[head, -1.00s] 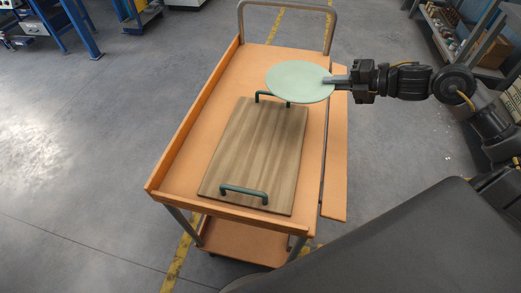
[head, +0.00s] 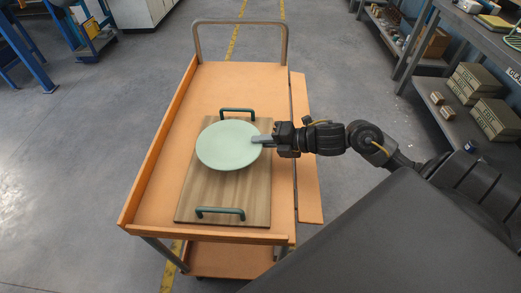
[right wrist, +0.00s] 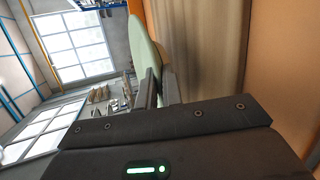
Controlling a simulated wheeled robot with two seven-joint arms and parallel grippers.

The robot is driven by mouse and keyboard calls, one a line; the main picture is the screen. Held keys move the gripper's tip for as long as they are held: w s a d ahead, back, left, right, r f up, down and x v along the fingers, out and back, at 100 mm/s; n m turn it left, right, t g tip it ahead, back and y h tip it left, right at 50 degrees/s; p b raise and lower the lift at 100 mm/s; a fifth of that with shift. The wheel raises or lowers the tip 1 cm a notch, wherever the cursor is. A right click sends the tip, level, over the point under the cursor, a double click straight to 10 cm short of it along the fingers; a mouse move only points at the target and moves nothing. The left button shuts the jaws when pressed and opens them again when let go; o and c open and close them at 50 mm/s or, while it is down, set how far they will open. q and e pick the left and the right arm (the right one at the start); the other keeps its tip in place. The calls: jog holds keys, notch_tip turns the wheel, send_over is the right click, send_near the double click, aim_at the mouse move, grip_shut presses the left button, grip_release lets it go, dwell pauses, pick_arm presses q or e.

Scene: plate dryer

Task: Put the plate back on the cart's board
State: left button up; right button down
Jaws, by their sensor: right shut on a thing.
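The pale green plate (head: 226,147) is in my right gripper (head: 262,140), which is shut on its right rim in the head view. The plate lies over the upper middle of the wooden board (head: 225,200), between its two dark green handles. The board rests on the orange cart (head: 160,200). In the right wrist view the plate (right wrist: 145,50) shows nearly edge-on between the fingers, apart from the board (right wrist: 208,45). My left gripper is in neither view.
The cart has a raised rim and a grey push handle (head: 240,25) at its far end. Shelves with boxes (head: 470,90) stand at the right. The floor left of the cart is clear.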

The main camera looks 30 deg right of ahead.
aim_at(261, 158)
jog(key=shift+a+f, duration=0.1)
jog(key=f, duration=0.3)
jog(key=shift+a+f, duration=0.2)
jog(key=shift+f, duration=0.1)
jog(key=c, duration=1.8)
grip_release()
jog(key=shift+s, duration=0.1)
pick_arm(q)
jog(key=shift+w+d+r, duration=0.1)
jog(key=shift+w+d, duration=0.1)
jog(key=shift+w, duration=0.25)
